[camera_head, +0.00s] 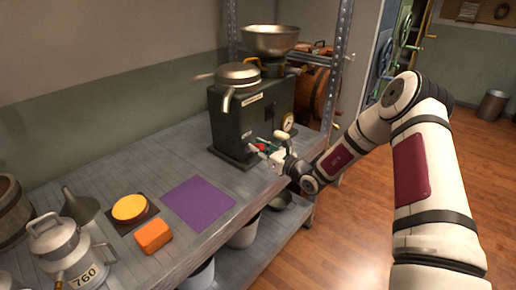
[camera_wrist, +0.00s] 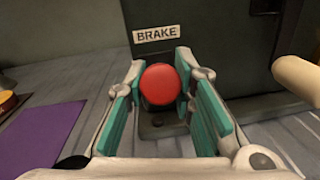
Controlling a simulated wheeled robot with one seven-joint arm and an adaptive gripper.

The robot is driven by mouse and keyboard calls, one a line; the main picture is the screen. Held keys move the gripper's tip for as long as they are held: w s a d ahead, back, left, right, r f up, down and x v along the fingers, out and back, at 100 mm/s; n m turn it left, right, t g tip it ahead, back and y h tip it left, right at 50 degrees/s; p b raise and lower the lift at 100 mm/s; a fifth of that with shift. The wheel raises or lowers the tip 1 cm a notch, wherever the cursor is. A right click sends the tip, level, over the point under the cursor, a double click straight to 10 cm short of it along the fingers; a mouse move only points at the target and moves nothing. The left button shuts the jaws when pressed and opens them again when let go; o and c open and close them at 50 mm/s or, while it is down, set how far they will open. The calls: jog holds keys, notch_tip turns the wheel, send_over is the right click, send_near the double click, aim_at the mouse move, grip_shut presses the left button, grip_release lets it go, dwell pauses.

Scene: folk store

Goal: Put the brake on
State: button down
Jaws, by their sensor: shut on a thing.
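The dark machine (camera_head: 228,125) stands on the grey bench with metal bowls on top. In the wrist view a white "BRAKE" label (camera_wrist: 157,33) is on its dark face (camera_wrist: 220,45). Just below the label is a round red knob (camera_wrist: 160,84), seen end-on. My gripper (camera_head: 264,150) is at the front side of the machine. Its teal-padded fingers (camera_wrist: 162,92) are on the left and right of the red knob and shut on it. The knob hides most of the lever behind it, so its tilt cannot be told.
A pale rounded handle (camera_wrist: 298,78) juts out close to the right of my gripper. A purple mat (camera_head: 198,203), an orange block (camera_head: 153,236), a yellow disc (camera_head: 129,208) and a milk can (camera_head: 72,255) are on the bench to the left.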

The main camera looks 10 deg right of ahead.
jog(key=shift+s+d+f+t+y+b, duration=0.1)
jog(key=shift+f+t+y+b, duration=0.65)
jog(key=shift+t+b, duration=0.35)
jog(key=shift+s+f+t+b, duration=0.1)
jog(key=shift+f+t+b, duration=0.05)
jog(key=shift+t+b, duration=0.7)
jog(key=c, duration=1.3)
grip_release()
jog(key=shift+c, duration=0.2)
jog(key=v, duration=1.2)
jog(key=shift+d, duration=0.15)
jog(key=shift+c, duration=0.3)
